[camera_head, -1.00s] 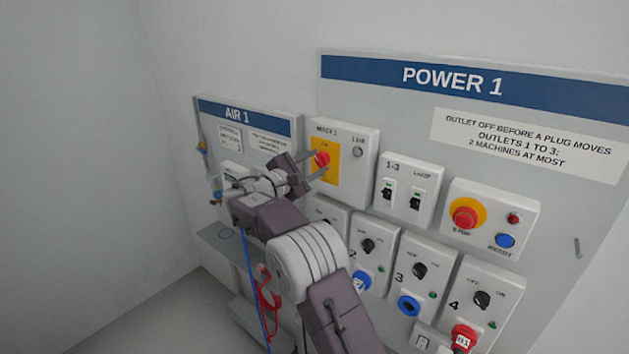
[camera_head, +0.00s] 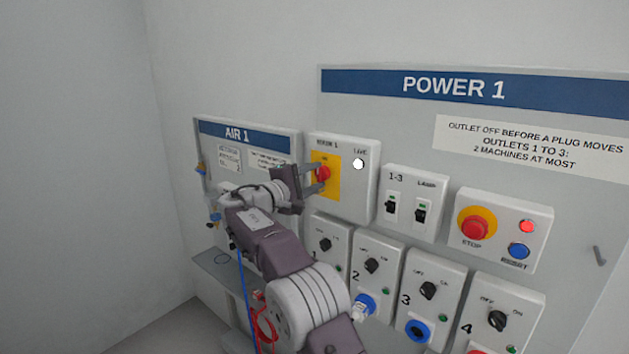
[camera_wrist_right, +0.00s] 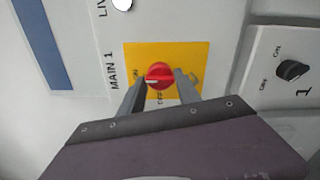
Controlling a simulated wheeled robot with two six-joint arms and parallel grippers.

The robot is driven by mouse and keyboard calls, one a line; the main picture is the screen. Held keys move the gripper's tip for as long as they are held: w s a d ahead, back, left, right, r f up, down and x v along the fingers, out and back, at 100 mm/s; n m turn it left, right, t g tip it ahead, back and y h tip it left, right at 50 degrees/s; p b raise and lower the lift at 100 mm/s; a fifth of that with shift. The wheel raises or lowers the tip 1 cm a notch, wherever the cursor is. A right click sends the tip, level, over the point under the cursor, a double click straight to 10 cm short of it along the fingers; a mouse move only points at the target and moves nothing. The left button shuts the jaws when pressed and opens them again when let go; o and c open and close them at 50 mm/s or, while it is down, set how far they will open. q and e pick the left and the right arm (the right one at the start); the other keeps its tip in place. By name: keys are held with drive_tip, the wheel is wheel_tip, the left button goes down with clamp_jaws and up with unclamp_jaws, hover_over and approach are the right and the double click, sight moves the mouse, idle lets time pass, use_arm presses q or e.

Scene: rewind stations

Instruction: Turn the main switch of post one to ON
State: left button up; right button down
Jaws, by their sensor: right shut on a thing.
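The main switch is a red knob (camera_head: 323,173) on a yellow plate (camera_head: 331,188), on the MAIN 1 box of the POWER 1 panel. In the right wrist view the red knob (camera_wrist_right: 159,75) has its bar lying across the picture, toward the ON mark at its left; OFF is printed below it. My right gripper (camera_head: 318,178) comes from the left and is shut on the knob, one finger on each side. The LIVE lamp (camera_head: 358,163) on the same box is bright white. My left gripper is not in view.
The AIR 1 panel (camera_head: 250,135) is at the left, behind my right arm. Right of the main box are the 1-3 breaker box (camera_head: 411,205) and the stop button (camera_head: 475,229). Outlet boxes with black knobs are below. The red lamp (camera_head: 526,226) is bright.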

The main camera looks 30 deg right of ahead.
idle(0.3)
drive_tip(key=c, duration=0.9)
unclamp_jaws()
drive_tip(key=shift+f, duration=0.1)
